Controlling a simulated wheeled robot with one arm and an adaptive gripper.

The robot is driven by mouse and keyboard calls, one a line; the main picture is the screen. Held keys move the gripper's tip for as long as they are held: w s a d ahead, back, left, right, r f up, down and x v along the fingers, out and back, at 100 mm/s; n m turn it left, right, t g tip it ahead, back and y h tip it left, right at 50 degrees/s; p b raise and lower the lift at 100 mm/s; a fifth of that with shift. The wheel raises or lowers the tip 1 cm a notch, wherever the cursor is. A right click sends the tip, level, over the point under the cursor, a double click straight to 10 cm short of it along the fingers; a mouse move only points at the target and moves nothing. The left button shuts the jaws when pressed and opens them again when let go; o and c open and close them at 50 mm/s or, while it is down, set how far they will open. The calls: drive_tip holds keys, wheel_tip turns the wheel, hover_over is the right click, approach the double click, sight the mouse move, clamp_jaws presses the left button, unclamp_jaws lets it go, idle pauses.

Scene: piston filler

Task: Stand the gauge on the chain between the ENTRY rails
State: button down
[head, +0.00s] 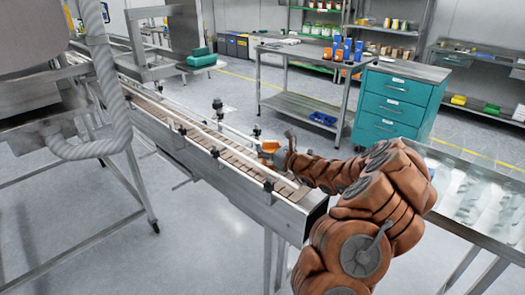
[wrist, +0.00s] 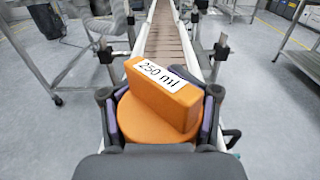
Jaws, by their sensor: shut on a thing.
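The gauge (wrist: 165,95) is an orange piece with a round base and an upright block labelled "250 ml". In the wrist view it sits between the two fingers of my gripper (wrist: 160,115), which is shut on it. The chain (wrist: 166,42) runs away beyond the gauge, between two rails. In the head view the gauge (head: 269,146) is a small orange shape at my gripper (head: 275,154), beside or over the near part of the chain (head: 215,143). My gripper hides its lower side, and I cannot tell whether it touches the chain.
Rail posts with black knobs (head: 217,104) line the conveyor. A ribbed hose (head: 105,100) and machine frame stand at left. A steel table (head: 470,190) is at right. A teal drawer cabinet (head: 395,100) and a cart stand behind. Open floor lies between.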

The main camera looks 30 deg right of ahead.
drive_tip(key=shift+f, duration=0.85)
drive_tip(key=shift+f, duration=0.15)
